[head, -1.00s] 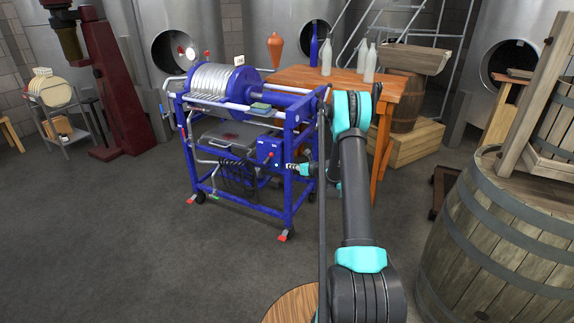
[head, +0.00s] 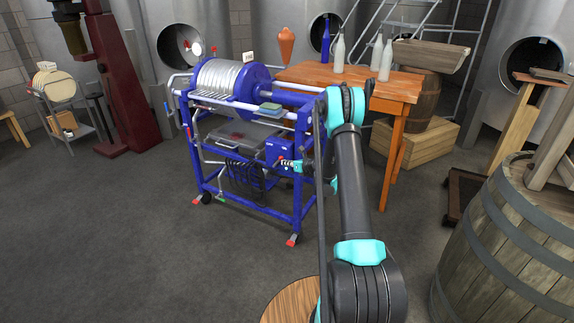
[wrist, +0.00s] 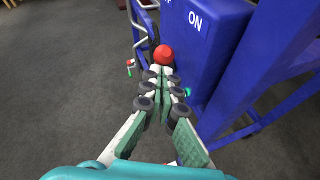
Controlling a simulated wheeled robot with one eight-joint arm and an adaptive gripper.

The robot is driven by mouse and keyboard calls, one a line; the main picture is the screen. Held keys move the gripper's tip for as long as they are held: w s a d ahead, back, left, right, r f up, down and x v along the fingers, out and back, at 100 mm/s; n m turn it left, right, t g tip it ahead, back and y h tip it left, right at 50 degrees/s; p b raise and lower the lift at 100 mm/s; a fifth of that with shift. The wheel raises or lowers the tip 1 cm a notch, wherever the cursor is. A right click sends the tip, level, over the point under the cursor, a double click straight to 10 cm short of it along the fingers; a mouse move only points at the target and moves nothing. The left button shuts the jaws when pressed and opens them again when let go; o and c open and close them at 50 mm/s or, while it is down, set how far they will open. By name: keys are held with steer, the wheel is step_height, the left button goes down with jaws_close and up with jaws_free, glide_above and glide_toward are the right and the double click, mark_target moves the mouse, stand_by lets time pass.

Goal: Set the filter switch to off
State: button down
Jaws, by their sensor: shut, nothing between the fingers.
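The filter (head: 232,78) is a blue wheeled frame with a stack of pale plates. Its blue switch box (head: 273,152) is on the near right side; in the wrist view the box (wrist: 196,45) bears a white "ON" and part of another label cut off at the top edge. A red ball-shaped knob (wrist: 163,54) shows beside the box, just beyond my fingertips. My gripper (wrist: 161,74) is shut and empty, its tips at the knob; I cannot tell whether they touch. In the head view my gripper (head: 284,165) is in front of the box.
A wooden table (head: 345,80) with bottles stands behind the filter. A barrel (head: 500,240) stands at the right. Blue frame posts (head: 297,185) are close to my gripper. The floor at the left front is clear.

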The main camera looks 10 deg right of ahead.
steer(key=shift+w+a+r, duration=0.1)
steer(key=shift+a+r, duration=0.05)
steer(key=shift+r, duration=0.1)
